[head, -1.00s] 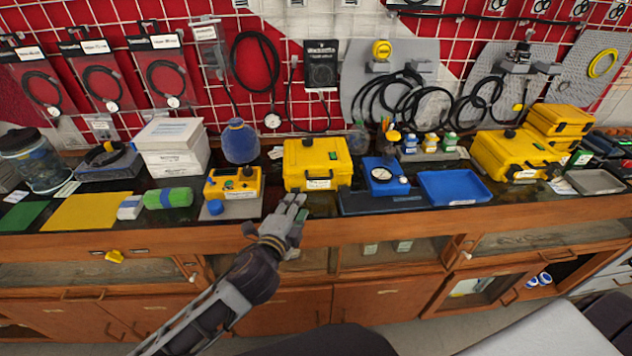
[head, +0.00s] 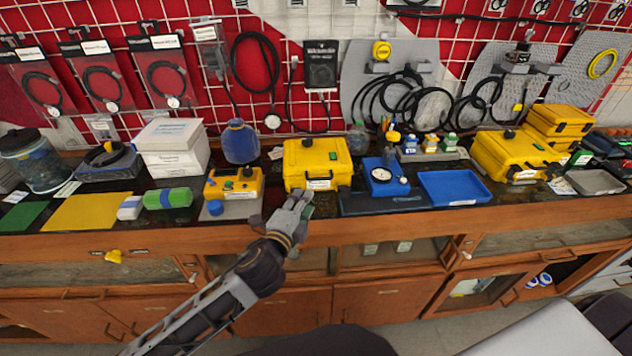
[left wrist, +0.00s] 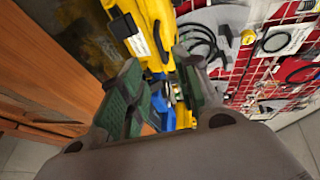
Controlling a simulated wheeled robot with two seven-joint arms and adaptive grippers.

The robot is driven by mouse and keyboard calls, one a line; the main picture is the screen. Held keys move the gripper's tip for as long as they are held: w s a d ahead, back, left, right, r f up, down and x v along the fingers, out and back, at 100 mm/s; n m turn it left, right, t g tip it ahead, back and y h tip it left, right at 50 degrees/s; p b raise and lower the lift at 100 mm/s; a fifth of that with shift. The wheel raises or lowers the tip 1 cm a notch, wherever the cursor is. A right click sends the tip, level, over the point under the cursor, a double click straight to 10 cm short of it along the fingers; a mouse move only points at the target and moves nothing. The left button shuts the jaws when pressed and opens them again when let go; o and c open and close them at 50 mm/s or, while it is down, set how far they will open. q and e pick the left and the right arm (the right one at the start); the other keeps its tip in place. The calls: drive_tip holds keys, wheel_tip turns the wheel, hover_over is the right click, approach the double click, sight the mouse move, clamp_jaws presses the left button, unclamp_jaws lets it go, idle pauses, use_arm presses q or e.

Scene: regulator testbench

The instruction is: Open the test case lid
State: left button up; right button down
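The yellow test case (head: 318,163) stands on the dark bench top in the middle of the head view, with its lid shut and a white label on its front. It also shows at the top of the left wrist view (left wrist: 152,24). My left gripper (head: 298,200) is just in front of the case's lower front edge. In the left wrist view its two green-padded fingers (left wrist: 160,88) are apart with nothing between them. Whether a finger touches the case, I cannot tell. My right gripper is not in view.
Left of the case is a yellow instrument box (head: 234,184). To its right are a blue gauge unit (head: 384,176) and a blue tray (head: 453,187). More yellow cases (head: 513,154) stand farther right. The wooden cabinet's front edge (head: 400,228) runs below.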

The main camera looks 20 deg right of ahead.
use_arm(q)
drive_tip(key=shift+x, duration=6.05)
clamp_jaws()
